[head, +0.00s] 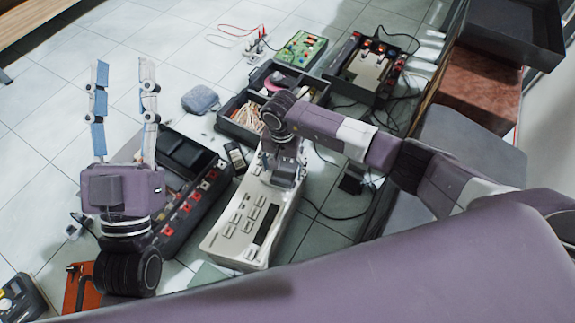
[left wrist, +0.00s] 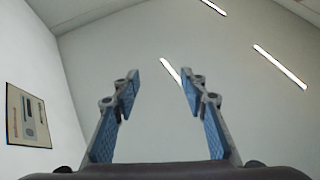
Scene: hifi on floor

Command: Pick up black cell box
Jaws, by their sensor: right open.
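A small black block with a pale label (head: 236,157) stands on the floor beside the upper left corner of the white device; it may be the black cell box, but I cannot tell for sure. Another small black block (head: 350,182) lies on the floor right of the white device. My right gripper (head: 281,180) points down over the far end of the white device, between the two blocks. It is open, with its fingertips mostly hidden. My left gripper (head: 124,78) points up, open and empty; its spread fingers also show in the left wrist view (left wrist: 160,92) against the ceiling.
The white device (head: 230,235) lies below my right gripper. A black hi-fi unit (head: 190,170) lies to its left. A black divided tray (head: 237,130), a green circuit board (head: 302,48) and an opened device (head: 365,70) lie behind. Cables cross the floor. Tiles at upper left are clear.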

